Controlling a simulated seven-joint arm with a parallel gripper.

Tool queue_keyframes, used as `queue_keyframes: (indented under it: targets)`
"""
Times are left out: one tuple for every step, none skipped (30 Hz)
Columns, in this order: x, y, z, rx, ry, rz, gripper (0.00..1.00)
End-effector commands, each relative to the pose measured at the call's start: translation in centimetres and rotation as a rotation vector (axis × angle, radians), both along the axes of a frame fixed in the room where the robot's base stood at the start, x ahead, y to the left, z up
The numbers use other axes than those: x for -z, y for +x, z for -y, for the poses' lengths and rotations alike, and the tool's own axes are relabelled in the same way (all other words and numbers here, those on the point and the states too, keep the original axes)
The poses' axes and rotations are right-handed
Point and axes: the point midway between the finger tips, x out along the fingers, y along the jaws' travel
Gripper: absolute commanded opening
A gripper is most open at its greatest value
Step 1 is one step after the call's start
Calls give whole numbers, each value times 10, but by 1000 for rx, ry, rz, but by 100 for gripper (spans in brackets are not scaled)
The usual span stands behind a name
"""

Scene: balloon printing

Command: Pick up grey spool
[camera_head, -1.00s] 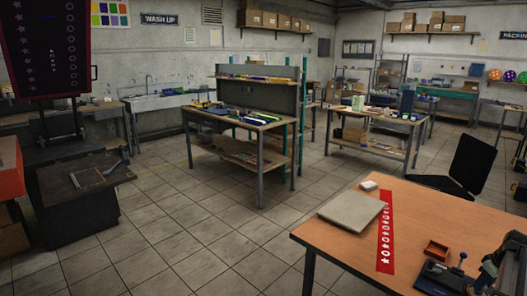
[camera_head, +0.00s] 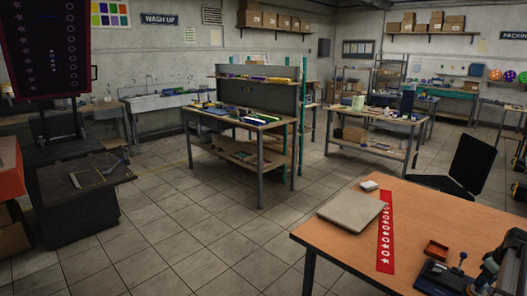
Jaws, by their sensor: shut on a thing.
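My gripper (camera_head: 484,284) is at the bottom right, over the right part of the orange-brown table (camera_head: 335,235), and is partly cut off by the frame edge. It looks dark and grey. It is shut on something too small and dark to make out. I cannot pick out a grey spool with certainty in this view.
The table also bears a grey flat slab (camera_head: 351,211), a red strip with white stars (camera_head: 385,238), a small orange tray (camera_head: 436,250) and a dark press-like device (camera_head: 440,275) close to my gripper. A black chair (camera_head: 470,168) stands behind. The table's front left is clear.

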Motion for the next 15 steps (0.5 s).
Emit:
queue_keyframes:
  targets:
    - [-1,0,0,0,0,0,19]
    - [-1,0,0,0,0,0,19]
    - [-2,0,0,0,0,0,19]
    - [-2,0,0,0,0,0,19]
    - [-2,0,0,0,0,0,19]
    - [-2,0,0,0,0,0,19]
    - [-3,0,0,0,0,0,19]
    - [-3,0,0,0,0,0,19]
    - [-4,0,0,0,0,0,19]
    - [-5,0,0,0,0,0,19]
    - [-6,0,0,0,0,0,19]
    - [-8,0,0,0,-1,0,19]
    - [-10,0,0,0,-1,0,19]
    - [-11,0,0,0,-1,1,19]
    - [-14,0,0,0,-1,1,19]
